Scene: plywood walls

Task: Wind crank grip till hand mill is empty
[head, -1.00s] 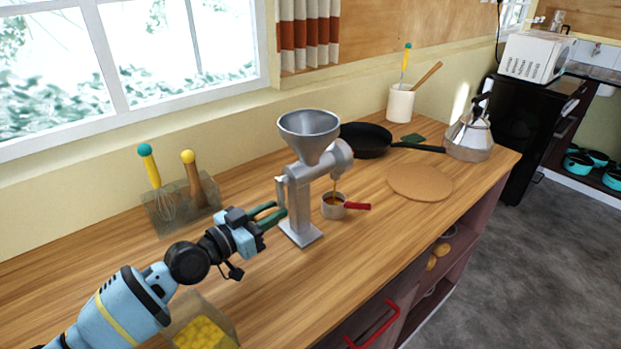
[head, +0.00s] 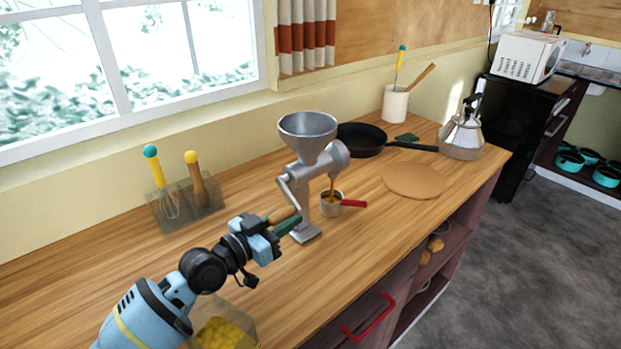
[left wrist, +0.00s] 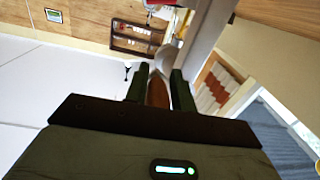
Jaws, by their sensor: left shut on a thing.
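The grey metal hand mill (head: 315,165) stands on the wooden counter, with a funnel hopper (head: 307,125) on top; the inside of the hopper looks empty of anything I can make out. My left gripper (head: 287,222) is shut on the wooden crank grip (head: 281,214) at the mill's left side, with the crank arm (head: 288,190) slanting up from it. In the left wrist view the brown grip (left wrist: 157,92) lies between the two dark fingers. A brown stream falls from the mill's spout into a small cup (head: 330,204) with a red handle. My right gripper is not in view.
A utensil holder (head: 186,205) with a whisk stands behind my left arm. A box of yellow pieces (head: 222,330) sits near the front. A black pan (head: 362,140), a round board (head: 413,180) and a kettle (head: 461,137) are to the right.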

